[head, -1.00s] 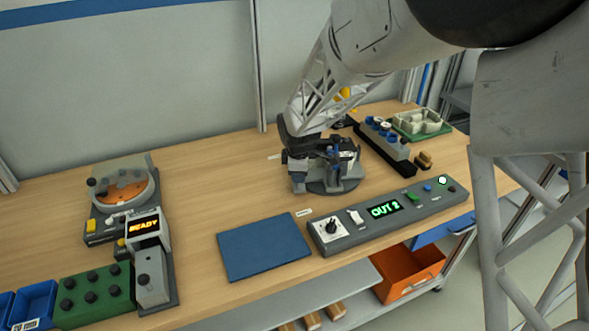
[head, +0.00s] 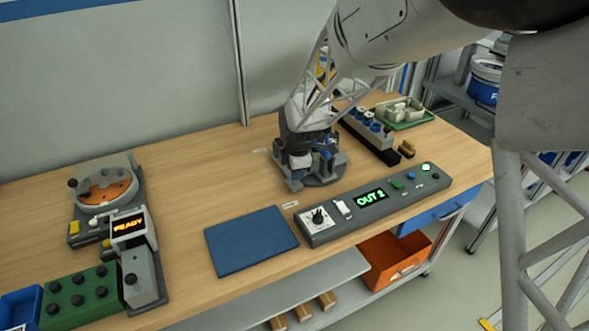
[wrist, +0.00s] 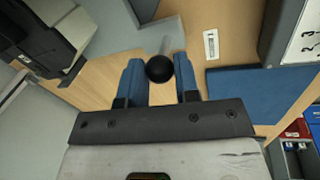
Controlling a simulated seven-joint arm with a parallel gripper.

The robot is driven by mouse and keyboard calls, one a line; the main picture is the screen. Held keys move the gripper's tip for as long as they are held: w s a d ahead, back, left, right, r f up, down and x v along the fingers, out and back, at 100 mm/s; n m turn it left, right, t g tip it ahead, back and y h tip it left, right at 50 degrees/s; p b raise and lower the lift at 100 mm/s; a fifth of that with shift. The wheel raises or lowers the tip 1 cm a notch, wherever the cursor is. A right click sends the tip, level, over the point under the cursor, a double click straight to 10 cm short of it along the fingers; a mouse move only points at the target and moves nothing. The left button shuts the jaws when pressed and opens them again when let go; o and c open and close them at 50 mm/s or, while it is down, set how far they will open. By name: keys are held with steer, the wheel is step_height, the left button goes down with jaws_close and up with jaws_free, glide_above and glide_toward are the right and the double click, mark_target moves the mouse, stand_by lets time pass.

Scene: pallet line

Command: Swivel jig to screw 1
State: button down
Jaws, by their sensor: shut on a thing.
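My gripper (wrist: 160,80) is at the jig. In the wrist view its two blue fingers stand either side of a black ball knob (wrist: 159,68) on a pale rod, shut on it. Screw position 1 cannot be told apart on the jig. The control box (head: 375,205) in front shows "OUT 2" in green and has a lit lamp.
A blue mat (head: 250,241) lies left of the control box. A feeder with an orange bowl (head: 106,189) and a "READY" display (head: 128,225) stand at left. A rack (head: 368,135) and a green tray (head: 404,112) are right behind the jig. Bare bench lies between feeder and jig.

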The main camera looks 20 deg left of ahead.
steer(key=shift+d, duration=0.15)
steer(key=c, duration=0.9)
jaws_free()
steer(key=shift+o, duration=0.2)
steer(key=shift+r, duration=0.15)
step_height(320, 180, up, 7)
steer(key=s, duration=0.1)
steer(key=shift+d+r, duration=0.2)
steer(key=shift+d, duration=0.2)
steer(key=shift+s, duration=0.1)
